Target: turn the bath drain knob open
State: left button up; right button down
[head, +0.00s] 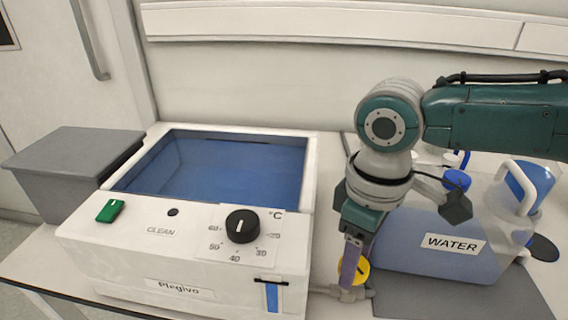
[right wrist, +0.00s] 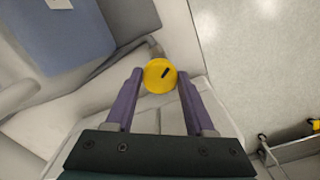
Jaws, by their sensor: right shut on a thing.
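The yellow drain knob (head: 362,270) is at the right side of the white bath (head: 180,262), low by its front corner. My right gripper (head: 352,266) reaches down to it from above and partly hides it in the head view. In the right wrist view the round knob (right wrist: 157,82) with a short slanted black mark sits between the two purple fingertips of my right gripper (right wrist: 160,73). The gripper is shut on the knob. My left gripper is not in view.
The bath holds blue liquid and has a black dial (head: 242,226) and a green switch (head: 110,211). A grey bin (head: 75,165) is at the left.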

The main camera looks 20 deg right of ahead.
jog(key=n+p, duration=0.1)
jog(key=n, duration=0.1)
jog(key=shift+r+n, duration=0.1)
jog(key=shift+n, duration=0.3)
jog(key=n, duration=0.2)
jog(key=shift+n+p, duration=0.4)
jog(key=n, duration=0.5)
jog(key=shift+p, duration=0.3)
jog(key=shift+a+n, duration=0.1)
jog(key=shift+n, duration=0.3)
jog(key=shift+c, duration=1.3)
grip_release()
notch_tip(320, 180, up, 10)
jog(key=p, duration=0.2)
